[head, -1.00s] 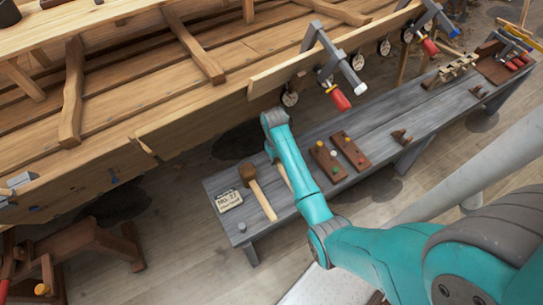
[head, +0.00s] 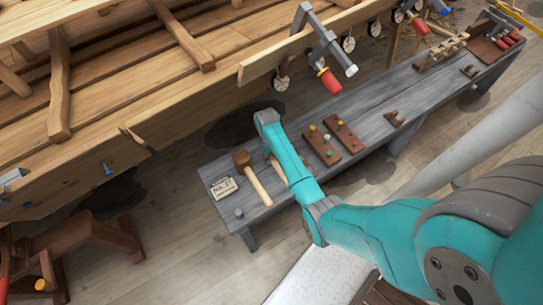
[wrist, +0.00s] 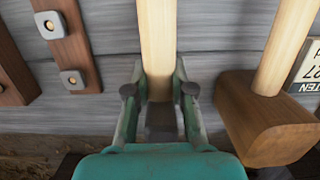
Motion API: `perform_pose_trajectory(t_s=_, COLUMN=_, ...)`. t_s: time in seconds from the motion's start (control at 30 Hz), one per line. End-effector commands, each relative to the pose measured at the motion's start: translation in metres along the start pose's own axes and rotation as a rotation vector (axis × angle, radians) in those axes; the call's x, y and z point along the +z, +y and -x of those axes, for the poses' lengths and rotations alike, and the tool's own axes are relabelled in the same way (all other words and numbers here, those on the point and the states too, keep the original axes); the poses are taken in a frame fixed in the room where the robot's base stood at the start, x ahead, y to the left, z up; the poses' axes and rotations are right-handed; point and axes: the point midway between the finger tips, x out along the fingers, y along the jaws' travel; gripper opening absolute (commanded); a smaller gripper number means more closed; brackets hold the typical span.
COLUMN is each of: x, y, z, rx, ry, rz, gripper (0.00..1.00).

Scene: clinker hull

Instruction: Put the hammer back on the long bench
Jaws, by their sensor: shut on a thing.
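The long bench (head: 375,125) is grey planked wood and runs from lower left to upper right in the head view. My gripper (wrist: 159,98) is shut on the hammer (wrist: 157,40) in the wrist view. The hammer has a pale wooden handle and a dark head, partly hidden between my fingers. In the head view my teal arm hides the gripper and most of the hammer; only a bit of pale handle shows beside the arm. The hammer is over the left part of the bench; I cannot tell whether it touches the top.
A wooden mallet (head: 243,160) lies close beside the hammer, near a label card (head: 223,188) and a small grey piece (head: 239,213). Two brown blocks with coloured knobs (head: 322,146) lie on the other side. The planked hull (head: 150,95) and its clamps stand behind.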

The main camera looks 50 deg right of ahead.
Motion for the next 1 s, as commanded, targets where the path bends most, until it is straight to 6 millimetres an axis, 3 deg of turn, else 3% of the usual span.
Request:
perform_pose_trajectory(t_s=0.9, x=-0.0019, y=0.0002, z=-0.0075, rx=0.0, ry=0.001, rz=0.0, gripper=0.0)
perform_pose_trajectory(t_s=0.93, x=-0.002, y=0.0002, z=-0.0074, rx=0.0, ry=0.002, rz=0.0, gripper=0.27)
perform_pose_trajectory(t_s=1.0, x=-0.0019, y=0.0002, z=-0.0075, rx=0.0, ry=0.001, rz=0.0, gripper=0.45)
